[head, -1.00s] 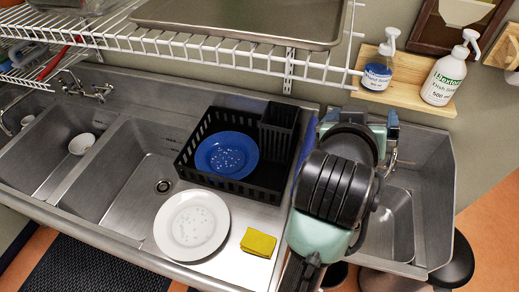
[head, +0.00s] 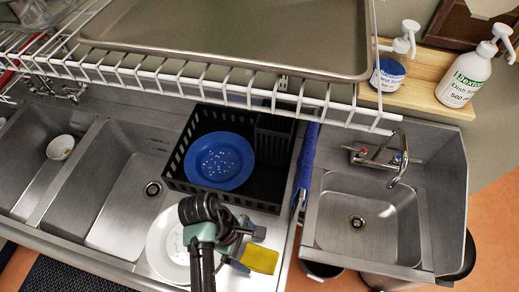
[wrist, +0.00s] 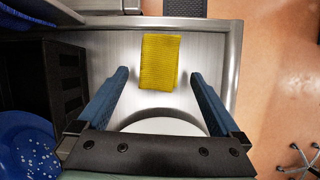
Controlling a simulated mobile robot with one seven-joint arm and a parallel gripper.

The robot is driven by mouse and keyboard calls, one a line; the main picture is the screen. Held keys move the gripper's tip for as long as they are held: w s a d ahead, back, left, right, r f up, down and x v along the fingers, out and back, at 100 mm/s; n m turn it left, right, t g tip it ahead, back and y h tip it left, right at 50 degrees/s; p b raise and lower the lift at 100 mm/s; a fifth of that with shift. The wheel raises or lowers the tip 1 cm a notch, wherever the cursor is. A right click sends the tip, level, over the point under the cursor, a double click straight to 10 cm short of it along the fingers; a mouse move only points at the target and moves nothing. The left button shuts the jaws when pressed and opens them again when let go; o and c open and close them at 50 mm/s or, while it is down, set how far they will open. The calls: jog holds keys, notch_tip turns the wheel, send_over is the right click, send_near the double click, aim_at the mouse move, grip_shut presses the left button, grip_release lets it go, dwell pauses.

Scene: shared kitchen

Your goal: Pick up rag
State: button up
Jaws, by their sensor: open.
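The yellow rag (head: 260,259) lies flat on the steel drainboard, near its front edge. In the wrist view the rag (wrist: 158,58) is ahead of the fingertips, roughly centred between them. My gripper (wrist: 159,76) is open, its two blue fingers spread wider than the rag, with nothing held. In the head view my arm hangs over the counter, and the gripper is mostly hidden by the wrist, just left of the rag. I cannot tell how high the fingers are above the drainboard.
A white plate (head: 160,246) lies left of the rag, partly hidden by my arm. A black dish rack (head: 178,170) holding a blue plate (head: 219,161) stands behind. A wire shelf (head: 250,95) overhangs the counter. A small sink (head: 330,215) is at right.

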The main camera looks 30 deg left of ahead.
aim_at(257, 256)
jog(key=shift+a+p+x, duration=0.1)
jog(key=shift+p+x, duration=0.2)
jog(key=shift+x, duration=1.3)
jog(key=shift+a+p+x, duration=0.15)
jog(key=shift+p+x, duration=0.15)
jog(key=shift+x, duration=1.3)
jog(key=shift+f, duration=0.1)
jog(key=shift+c, duration=0.3)
jog(key=c, duration=1)
